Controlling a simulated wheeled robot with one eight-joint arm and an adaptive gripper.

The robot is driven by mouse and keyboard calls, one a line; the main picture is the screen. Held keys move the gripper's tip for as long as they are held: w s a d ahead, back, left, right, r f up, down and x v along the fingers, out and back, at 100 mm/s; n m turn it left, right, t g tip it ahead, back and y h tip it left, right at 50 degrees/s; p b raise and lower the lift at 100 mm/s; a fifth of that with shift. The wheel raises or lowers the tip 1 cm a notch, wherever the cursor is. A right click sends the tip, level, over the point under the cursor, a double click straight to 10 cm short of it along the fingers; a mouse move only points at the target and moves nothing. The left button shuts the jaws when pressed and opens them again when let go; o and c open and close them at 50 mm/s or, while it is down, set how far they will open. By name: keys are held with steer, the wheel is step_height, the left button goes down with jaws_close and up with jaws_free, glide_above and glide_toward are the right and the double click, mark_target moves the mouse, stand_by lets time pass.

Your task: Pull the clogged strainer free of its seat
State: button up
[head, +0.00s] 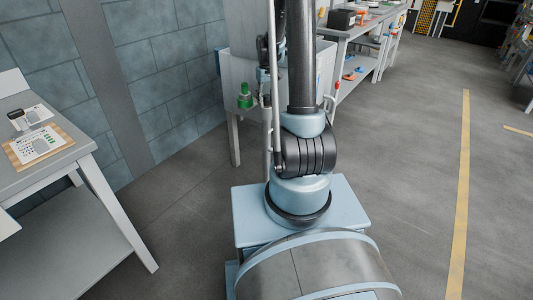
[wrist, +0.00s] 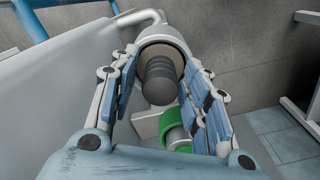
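A dark grey, ribbed cylinder (wrist: 160,80), which looks like the strainer, sits in the mouth of a round pale housing (wrist: 163,36) at the top centre of the wrist view. Its near end faces the camera. My gripper (wrist: 160,62) is open, with one finger on each side of the cylinder. Narrow gaps seem to show on both sides, though contact at the fingertips is hard to judge.
A green-ringed part (wrist: 176,132) lies just below the cylinder, close to the right finger. A pale wall or panel (wrist: 65,75) fills the left. In the head view, a side table (head: 90,150) stands left, and open floor (head: 410,180) lies right.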

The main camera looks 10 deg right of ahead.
jaws_close()
steer(key=shift+r, duration=0.95)
stand_by(0.6)
steer(key=shift+r, duration=4.4)
